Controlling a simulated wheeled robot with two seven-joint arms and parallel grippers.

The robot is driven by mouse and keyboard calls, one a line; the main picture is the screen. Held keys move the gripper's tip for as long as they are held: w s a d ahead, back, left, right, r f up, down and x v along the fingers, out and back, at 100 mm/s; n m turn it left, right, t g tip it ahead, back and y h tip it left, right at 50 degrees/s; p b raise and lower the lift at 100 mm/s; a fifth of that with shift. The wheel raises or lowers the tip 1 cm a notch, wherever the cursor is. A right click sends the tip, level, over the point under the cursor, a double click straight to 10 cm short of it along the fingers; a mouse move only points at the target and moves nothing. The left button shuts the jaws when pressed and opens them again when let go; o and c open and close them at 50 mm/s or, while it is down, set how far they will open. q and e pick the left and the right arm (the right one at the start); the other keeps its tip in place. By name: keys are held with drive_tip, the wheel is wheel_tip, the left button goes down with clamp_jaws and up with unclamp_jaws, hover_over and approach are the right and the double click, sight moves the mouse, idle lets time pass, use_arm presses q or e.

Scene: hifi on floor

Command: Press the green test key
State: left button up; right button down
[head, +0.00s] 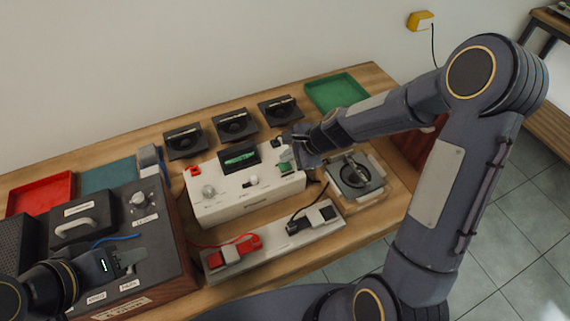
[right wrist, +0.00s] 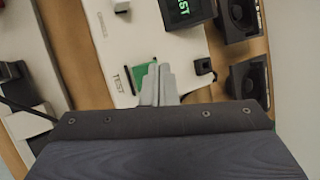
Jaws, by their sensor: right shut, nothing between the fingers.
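The green test key (head: 285,167) is on the right part of the top of a white tester box (head: 222,187). In the right wrist view the green key (right wrist: 139,76) shows beside the printed word TEST, partly hidden by my fingertips. My right gripper (head: 290,148) is shut and empty, with its tips over the key's edge; it also shows in the right wrist view (right wrist: 158,75). I cannot tell whether the tips touch the key. My left gripper (head: 132,258) is over the dark panel at the left; its jaw opening is unclear.
A lit green display (head: 240,158) stands on the tester. Several black speaker-like units (head: 231,126) line the back. A turntable-like device (head: 355,175) is to the right. A red plug (head: 233,251) and a black one (head: 313,217) lie on the strip in front.

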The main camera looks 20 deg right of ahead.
sight(288, 166)
drive_tip(key=shift+f+b, duration=0.45)
drive_tip(key=shift+f+b, duration=0.55)
idle(0.8)
drive_tip(key=shift+r, duration=0.1)
drive_tip(key=shift+r+p, duration=0.9)
drive_tip(key=shift+p, duration=0.05)
drive_tip(key=shift+r, duration=0.1)
wheel_tip(288, 166, up, 5)
drive_tip(key=p, duration=0.4)
drive_tip(key=shift+p, duration=0.35)
